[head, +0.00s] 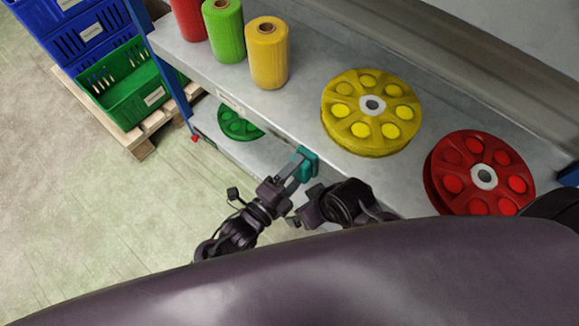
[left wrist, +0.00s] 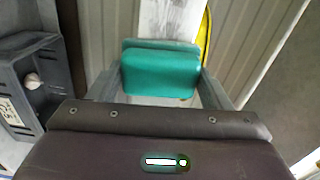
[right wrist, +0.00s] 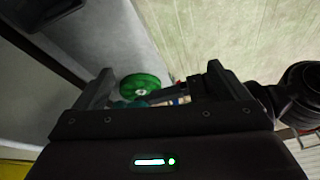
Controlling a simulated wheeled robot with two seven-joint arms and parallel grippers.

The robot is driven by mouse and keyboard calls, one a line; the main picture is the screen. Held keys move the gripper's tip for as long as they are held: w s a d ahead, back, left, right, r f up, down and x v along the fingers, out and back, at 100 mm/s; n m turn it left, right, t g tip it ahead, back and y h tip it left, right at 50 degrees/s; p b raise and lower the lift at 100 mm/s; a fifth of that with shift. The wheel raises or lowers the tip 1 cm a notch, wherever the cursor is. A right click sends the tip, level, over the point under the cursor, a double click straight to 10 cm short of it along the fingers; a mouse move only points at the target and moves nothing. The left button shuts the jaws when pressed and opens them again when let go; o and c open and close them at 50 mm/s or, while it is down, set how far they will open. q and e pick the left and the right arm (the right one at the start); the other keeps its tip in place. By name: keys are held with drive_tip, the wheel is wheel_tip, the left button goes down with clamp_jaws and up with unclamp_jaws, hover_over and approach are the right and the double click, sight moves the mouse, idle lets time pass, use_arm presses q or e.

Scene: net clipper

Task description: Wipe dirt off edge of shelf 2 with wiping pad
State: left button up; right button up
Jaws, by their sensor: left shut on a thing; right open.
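A teal wiping pad (head: 306,164) is held between the fingers of my left gripper (head: 293,172), close to the front edge of the upper grey shelf (head: 300,110). The pad also shows in the left wrist view (left wrist: 160,72), gripped on both sides. I cannot tell whether it touches the edge. My right gripper (head: 308,213) is beside the left one, to its right, in front of the shelf. In the right wrist view its fingers (right wrist: 168,88) are apart, with nothing held between them. I cannot make out dirt on the shelf edge.
A yellow reel (head: 372,104) and a red reel (head: 484,176) lie on the upper shelf, with red, green and yellow spools (head: 267,55) at its left. A green reel (head: 238,124) lies on the lower shelf. Blue and green crates (head: 122,90) stand on a pallet at left.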

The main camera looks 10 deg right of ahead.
use_arm(q)
drive_tip(key=shift+w+a+r+b, duration=0.1)
drive_tip(key=shift+w+a, duration=0.6)
drive_tip(key=shift+w, duration=0.35)
drive_tip(key=shift+w+a+f+b, duration=0.1)
drive_tip(key=shift+w+a+b, duration=0.05)
drive_tip(key=shift+w+a, duration=0.75)
drive_tip(key=shift+w+a+r+b, duration=0.1)
drive_tip(key=shift+w+a, duration=0.45)
drive_tip(key=shift+w, duration=0.65)
drive_tip(key=shift+w+a+b, duration=0.4)
drive_tip(key=shift+w+a, duration=0.6)
drive_tip(key=shift+w, duration=0.3)
drive_tip(key=shift+w+a+b, duration=0.4)
drive_tip(key=shift+w+a, duration=0.6)
drive_tip(key=shift+w, duration=0.3)
drive_tip(key=p+v, duration=0.2)
drive_tip(key=v, duration=0.4)
